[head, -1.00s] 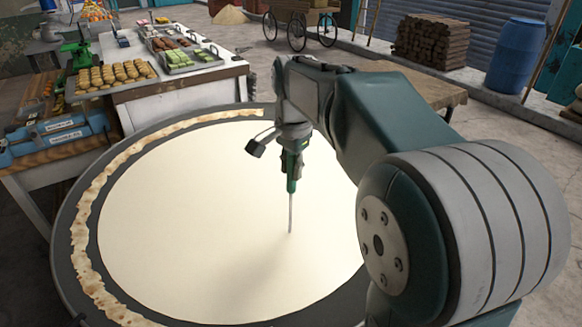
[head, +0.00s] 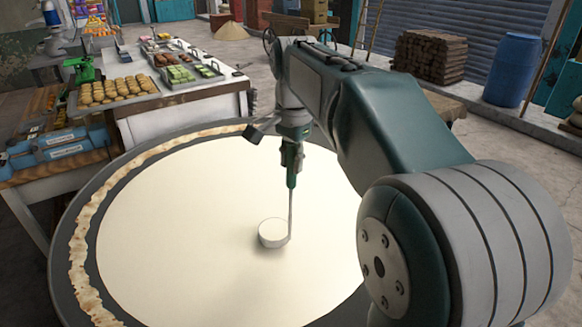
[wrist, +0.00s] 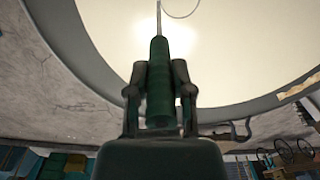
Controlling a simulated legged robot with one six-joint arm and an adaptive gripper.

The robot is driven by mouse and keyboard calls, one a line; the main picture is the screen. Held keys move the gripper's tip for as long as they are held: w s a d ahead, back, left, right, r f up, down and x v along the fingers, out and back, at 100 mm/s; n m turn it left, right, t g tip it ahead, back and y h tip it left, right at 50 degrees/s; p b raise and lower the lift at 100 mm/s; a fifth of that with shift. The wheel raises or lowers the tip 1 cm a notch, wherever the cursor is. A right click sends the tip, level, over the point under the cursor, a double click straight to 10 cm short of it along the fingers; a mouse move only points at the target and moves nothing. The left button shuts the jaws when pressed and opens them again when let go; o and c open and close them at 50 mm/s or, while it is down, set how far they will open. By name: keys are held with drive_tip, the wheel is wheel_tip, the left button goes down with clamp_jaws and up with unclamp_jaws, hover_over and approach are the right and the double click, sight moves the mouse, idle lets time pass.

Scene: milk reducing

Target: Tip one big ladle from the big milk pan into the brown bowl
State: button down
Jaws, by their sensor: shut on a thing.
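The big milk pan (head: 150,240) is wide and round with a dark rim and is full of cream-white milk. The ladle (head: 273,232) has a thin metal rod and a green grip. Its round cup shows at the milk surface near the middle of the pan, and the cup's inside looks white. My gripper (head: 291,150) is above the pan, shut on the ladle's green grip. The wrist view shows the gripper fingers (wrist: 160,95) on both sides of the green grip, with the rod running out over the milk. I cannot make out the brown bowl in either view.
A white table (head: 190,110) with trays of sweets stands behind the pan at the left. A blue barrel (head: 513,70) and a stack of logs (head: 430,60) stand at the back right. Open floor (head: 530,150) lies at the right.

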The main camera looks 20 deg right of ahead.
sight(290, 144)
drive_tip(key=shift+r, duration=2.5)
drive_tip(key=shift+s+a, duration=0.1)
drive_tip(key=shift+a, duration=0.05)
drive_tip(key=shift+s+a+t+h, duration=0.5)
drive_tip(key=shift+s+a, duration=0.3)
drive_tip(key=shift+a, duration=0.25)
drive_tip(key=shift+s+a+t+h, duration=0.4)
drive_tip(key=shift+s+a+h, duration=0.2)
drive_tip(key=shift+s+a, duration=0.3)
drive_tip(key=shift+a, duration=0.15)
drive_tip(key=shift+w, duration=0.15)
drive_tip(key=shift+w+d+r+g+y, duration=0.25)
drive_tip(key=shift+w+d+r+y, duration=0.1)
drive_tip(key=shift+w+d, duration=0.3)
drive_tip(key=shift+w+d+r+g+y, duration=0.25)
drive_tip(key=shift+w+d+y, duration=0.2)
drive_tip(key=shift+d, duration=0.4)
drive_tip(key=shift+w+d+r+g+y, duration=0.3)
drive_tip(key=shift+w+d, duration=0.25)
drive_tip(key=shift+d, duration=0.2)
drive_tip(key=shift+s, duration=0.15)
